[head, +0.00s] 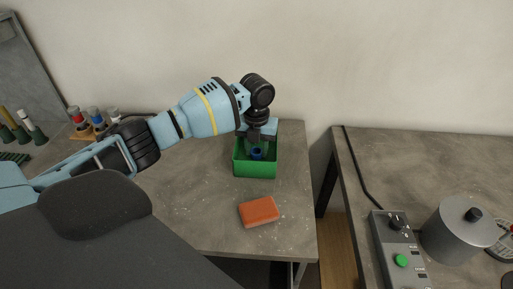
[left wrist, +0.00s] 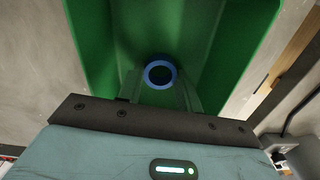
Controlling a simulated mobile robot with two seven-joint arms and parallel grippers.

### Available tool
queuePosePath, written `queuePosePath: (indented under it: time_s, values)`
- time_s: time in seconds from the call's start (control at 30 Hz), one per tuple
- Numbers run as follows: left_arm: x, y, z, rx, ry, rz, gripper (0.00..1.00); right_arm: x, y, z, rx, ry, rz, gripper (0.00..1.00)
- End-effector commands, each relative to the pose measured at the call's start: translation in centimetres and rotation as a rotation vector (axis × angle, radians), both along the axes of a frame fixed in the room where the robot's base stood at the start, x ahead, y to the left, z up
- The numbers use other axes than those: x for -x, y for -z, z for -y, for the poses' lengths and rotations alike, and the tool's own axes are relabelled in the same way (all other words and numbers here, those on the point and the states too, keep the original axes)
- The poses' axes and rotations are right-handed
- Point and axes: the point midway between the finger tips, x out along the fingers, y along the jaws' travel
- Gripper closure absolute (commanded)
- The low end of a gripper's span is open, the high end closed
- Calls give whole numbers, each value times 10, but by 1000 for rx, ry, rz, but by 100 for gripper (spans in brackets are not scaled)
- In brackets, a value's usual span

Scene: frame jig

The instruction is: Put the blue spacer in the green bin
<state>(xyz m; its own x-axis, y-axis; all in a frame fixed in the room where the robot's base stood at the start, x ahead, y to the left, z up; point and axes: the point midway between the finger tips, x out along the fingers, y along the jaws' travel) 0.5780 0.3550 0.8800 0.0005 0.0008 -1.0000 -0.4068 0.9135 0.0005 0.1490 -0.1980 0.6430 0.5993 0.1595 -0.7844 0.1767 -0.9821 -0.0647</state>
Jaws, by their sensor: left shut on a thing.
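The blue spacer (head: 256,154) is a small ring. In the left wrist view the spacer (left wrist: 160,74) sits between the fingertips with the green bin's inside behind it. My left gripper (head: 257,149) is shut on the spacer and points down into the open top of the green bin (head: 255,171). The bin (left wrist: 92,50) fills most of the left wrist view around the fingers. Whether the spacer touches the bin's floor cannot be told. My right gripper is in neither view.
An orange block (head: 259,212) lies on the grey table in front of the bin. Several coloured-top pieces stand at the left. A second table at the right holds a control box (head: 399,252) and a grey cylinder (head: 460,232), beyond a gap.

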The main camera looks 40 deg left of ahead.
Motion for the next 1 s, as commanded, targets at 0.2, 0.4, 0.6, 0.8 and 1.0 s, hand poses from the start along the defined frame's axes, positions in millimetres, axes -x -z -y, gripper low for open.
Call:
queuePosePath:
  time_s: [0.2,0.4,0.6,0.8,1.0]
  values:
    - [0,3,0,0,0,0,57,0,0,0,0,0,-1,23]
    - [0,3,0,0,0,0,43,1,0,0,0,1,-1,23]
    - [0,2,0,0,0,0,43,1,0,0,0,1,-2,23]
    - [-1,-17,1,2,0,4,43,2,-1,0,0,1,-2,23]
    - [-1,-57,0,1,0,5,43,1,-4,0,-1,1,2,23]
